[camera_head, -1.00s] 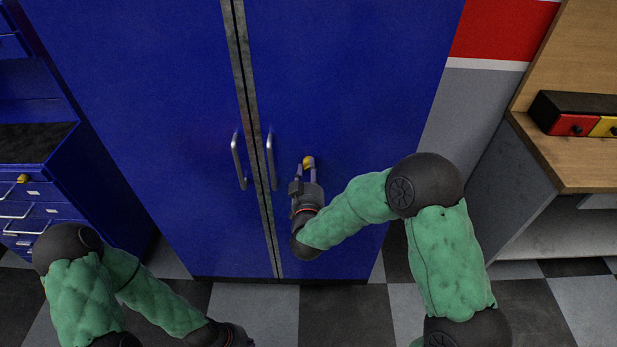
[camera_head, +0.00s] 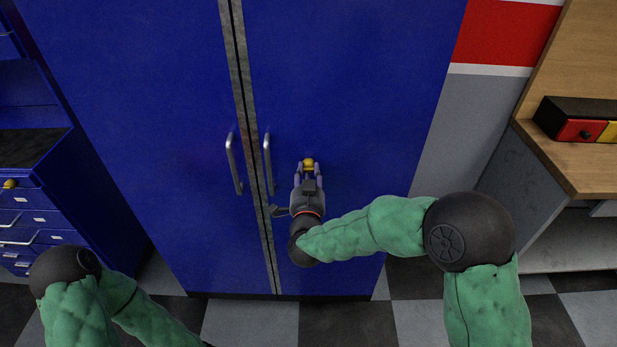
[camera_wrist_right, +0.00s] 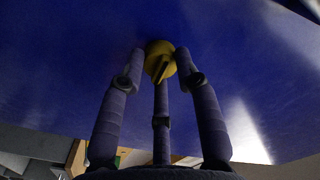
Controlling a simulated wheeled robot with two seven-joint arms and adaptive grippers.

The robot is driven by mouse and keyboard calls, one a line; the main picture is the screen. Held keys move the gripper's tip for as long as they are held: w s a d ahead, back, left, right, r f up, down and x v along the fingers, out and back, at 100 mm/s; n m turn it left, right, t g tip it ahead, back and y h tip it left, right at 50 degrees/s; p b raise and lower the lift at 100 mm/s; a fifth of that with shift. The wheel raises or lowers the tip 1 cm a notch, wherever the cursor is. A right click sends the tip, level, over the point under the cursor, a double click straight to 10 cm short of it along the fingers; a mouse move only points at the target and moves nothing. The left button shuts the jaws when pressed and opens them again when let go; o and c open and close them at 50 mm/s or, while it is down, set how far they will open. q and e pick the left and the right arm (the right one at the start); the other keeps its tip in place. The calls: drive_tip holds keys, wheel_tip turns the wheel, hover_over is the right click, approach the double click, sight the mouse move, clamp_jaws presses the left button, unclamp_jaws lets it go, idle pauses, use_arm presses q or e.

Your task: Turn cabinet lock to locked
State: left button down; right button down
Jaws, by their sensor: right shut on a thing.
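The blue two-door cabinet (camera_head: 340,80) fills the middle of the head view. Its yellow lock (camera_head: 308,162) sits on the right door, to the right of the right door handle. My right gripper (camera_head: 309,170) is at the lock, its fingers shut on it. In the right wrist view the round yellow lock (camera_wrist_right: 160,60) has a raised ridge, and the fingers of my right gripper (camera_wrist_right: 160,70) close around it. The ridge stands slightly tilted in that view. My left arm is at the lower left; its gripper is outside the view.
Two metal handles (camera_head: 234,163) (camera_head: 268,162) flank the cabinet's centre seam. A blue drawer unit (camera_head: 35,215) stands at the left. A wooden bench with a black box with red and yellow fronts (camera_head: 578,120) is at the right. Checkered floor shows below.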

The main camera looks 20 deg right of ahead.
drive_tip(key=shift+s+a+f, duration=0.1)
drive_tip(key=shift+a+f, duration=0.05)
drive_tip(key=shift+f, duration=0.35)
drive_tip(key=c, duration=0.9)
unclamp_jaws()
drive_tip(key=shift+r, duration=0.25)
drive_tip(key=shift+r, duration=0.1)
drive_tip(key=v, duration=1.1)
drive_tip(key=shift+s, duration=0.4)
drive_tip(key=shift+a, duration=0.15)
